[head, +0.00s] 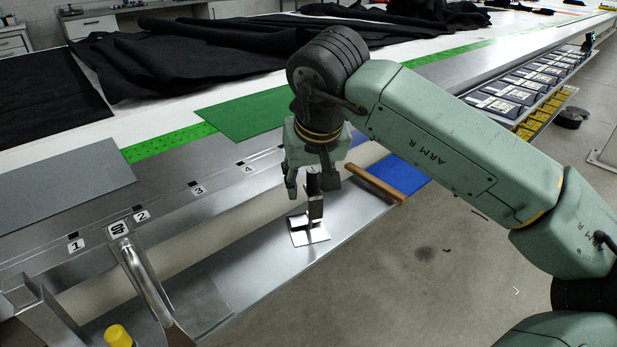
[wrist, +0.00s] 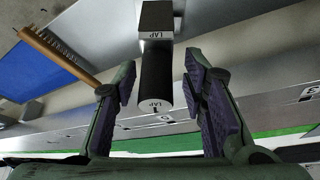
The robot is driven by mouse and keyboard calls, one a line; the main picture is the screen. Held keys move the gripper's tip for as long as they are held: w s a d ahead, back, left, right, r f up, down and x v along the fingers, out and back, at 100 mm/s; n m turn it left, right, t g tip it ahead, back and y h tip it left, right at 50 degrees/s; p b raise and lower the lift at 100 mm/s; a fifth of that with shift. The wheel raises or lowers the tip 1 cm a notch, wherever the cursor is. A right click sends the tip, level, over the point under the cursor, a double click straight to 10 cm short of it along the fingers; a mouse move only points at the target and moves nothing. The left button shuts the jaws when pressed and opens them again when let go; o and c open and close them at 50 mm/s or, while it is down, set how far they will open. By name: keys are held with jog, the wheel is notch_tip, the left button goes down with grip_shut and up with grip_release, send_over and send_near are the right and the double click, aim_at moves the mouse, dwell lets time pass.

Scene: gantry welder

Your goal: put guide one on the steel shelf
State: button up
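Guide one is a metal piece with a flat bright base plate (head: 310,231) and an upright dark post (head: 315,206). The base appears to rest flat on the steel shelf (head: 262,275), the low strip along the table's front. In the wrist view its dark rounded body (wrist: 155,78) carries "LAP" labels and a "1", and sits between my fingers. My gripper (head: 312,186) is above the base, around the top of the post. In the wrist view my gripper (wrist: 163,105) is open, with a visible gap on each side of the body.
A wooden-handled brush (head: 377,184) lies by a blue mat (head: 400,172) to the right on the shelf. Another metal guide (head: 140,272) stands at left near labels 1 and 2. A yellow-topped object (head: 118,335) is at bottom left. Shelf beside guide one is clear.

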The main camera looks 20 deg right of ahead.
jog(key=v, duration=1.2)
jog(key=shift+b, duration=0.35)
jog(key=shift+r, duration=0.1)
